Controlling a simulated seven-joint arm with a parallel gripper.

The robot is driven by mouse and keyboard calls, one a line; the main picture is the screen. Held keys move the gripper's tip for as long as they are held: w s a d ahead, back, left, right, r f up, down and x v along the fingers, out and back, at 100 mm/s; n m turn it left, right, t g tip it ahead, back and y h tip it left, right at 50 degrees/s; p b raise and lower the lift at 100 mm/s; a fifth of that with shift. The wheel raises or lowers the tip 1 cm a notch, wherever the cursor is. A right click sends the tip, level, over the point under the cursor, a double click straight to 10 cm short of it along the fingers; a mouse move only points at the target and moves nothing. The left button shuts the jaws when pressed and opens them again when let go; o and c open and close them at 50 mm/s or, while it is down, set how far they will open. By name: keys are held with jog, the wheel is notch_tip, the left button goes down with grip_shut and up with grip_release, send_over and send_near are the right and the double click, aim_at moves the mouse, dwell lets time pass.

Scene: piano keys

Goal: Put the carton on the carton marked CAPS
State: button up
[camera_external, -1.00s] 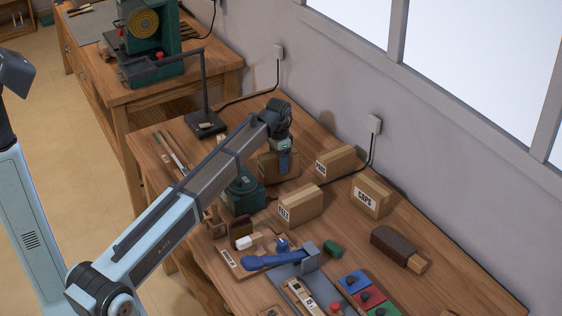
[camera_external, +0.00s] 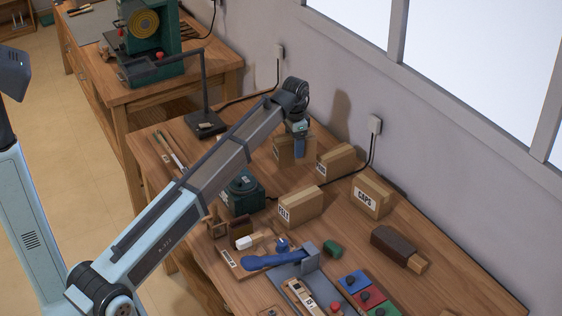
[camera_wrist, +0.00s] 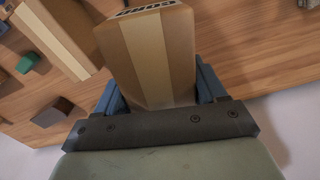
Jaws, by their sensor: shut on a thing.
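My gripper (camera_external: 299,152) is shut on a brown carton (camera_external: 283,150) with a pale tape strip, held above the far part of the bench. In the wrist view this held carton (camera_wrist: 152,62) sits between the two blue fingers, with dark lettering on its far end, hard to read. The carton marked CAPS (camera_external: 372,195) stands on the bench to the right of and nearer than my gripper, with nothing on top.
A green machine (camera_external: 242,193), a brown block (camera_external: 396,247) and a blue-handled tool (camera_external: 275,261) occupy the bench.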

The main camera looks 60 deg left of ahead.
jog(key=w+d+r+m, duration=0.1)
jog(key=w+d+r, duration=0.1)
jog(key=w+d, duration=0.35)
jog(key=w+d+r+m, duration=0.1)
jog(key=w+d+r, duration=0.1)
jog(key=d, duration=0.6)
jog(key=w+d+r+m, duration=0.1)
jog(key=w+d+r, duration=0.15)
jog(key=d, duration=0.35)
notch_tip(320, 180, up, 3)
jog(key=n, duration=0.5)
send_over(373, 185)
jog(key=shift+f, duration=5.1)
jog(key=shift+f, duration=0.1)
jog(key=o, duration=1.2)
notch_tip(373, 185, up, 12)
jog(key=shift+r, duration=0.1)
